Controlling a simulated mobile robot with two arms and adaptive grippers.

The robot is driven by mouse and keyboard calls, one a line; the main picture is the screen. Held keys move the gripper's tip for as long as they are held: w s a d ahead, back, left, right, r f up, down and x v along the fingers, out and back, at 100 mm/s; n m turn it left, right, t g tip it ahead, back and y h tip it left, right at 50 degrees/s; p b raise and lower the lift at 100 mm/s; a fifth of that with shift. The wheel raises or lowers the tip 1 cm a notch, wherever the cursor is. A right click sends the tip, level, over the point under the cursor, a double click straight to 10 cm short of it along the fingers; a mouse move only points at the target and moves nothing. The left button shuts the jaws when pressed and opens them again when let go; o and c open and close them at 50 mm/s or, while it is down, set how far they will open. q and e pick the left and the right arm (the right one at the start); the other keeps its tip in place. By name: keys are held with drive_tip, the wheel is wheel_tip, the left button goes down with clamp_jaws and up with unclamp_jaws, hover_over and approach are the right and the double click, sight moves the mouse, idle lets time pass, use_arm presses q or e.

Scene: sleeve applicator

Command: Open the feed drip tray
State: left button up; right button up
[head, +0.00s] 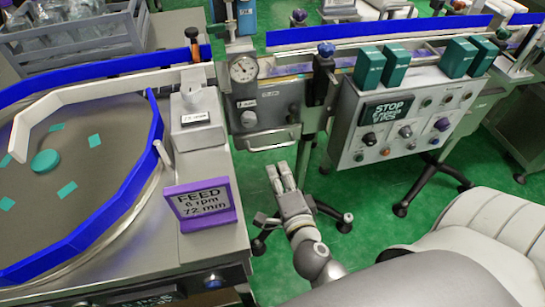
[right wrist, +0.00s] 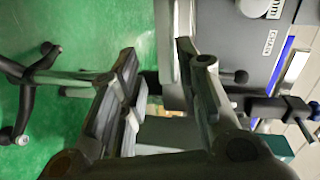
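A grey drawer-like front with a pale bar handle (head: 272,138) sits low on the feed unit, below a gauge; I take it to be the feed drip tray. It looks closed. My right gripper (head: 278,167) is just below and in front of the handle, fingers pointing at it. In the right wrist view the gripper (right wrist: 156,50) has its fingers apart, with a pale bar (right wrist: 173,40), probably the handle, near the right fingertip. Whether they touch is unclear. Nothing is gripped. My left gripper is not in view.
A purple-framed FEED sign (head: 202,200) stands left of my right gripper on the turntable machine. A STOP control box (head: 385,120) is to the right. Black wheeled stand legs (head: 335,215) are close beside the gripper on the green floor.

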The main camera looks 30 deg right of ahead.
sight(272, 146)
drive_tip(key=shift+m, duration=0.8)
drive_tip(key=x, duration=0.3)
drive_tip(key=r+b+x, duration=0.1)
drive_tip(key=x, duration=0.5)
drive_tip(key=shift+w+d+r, duration=0.3)
drive_tip(key=shift+w+d, duration=0.15)
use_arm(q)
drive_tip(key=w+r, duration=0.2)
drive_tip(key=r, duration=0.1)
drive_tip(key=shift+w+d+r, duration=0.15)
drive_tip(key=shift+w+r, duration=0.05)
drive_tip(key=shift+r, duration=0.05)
use_arm(e)
drive_tip(key=shift+w, duration=0.1)
drive_tip(key=shift+c, duration=0.3)
clamp_jaws()
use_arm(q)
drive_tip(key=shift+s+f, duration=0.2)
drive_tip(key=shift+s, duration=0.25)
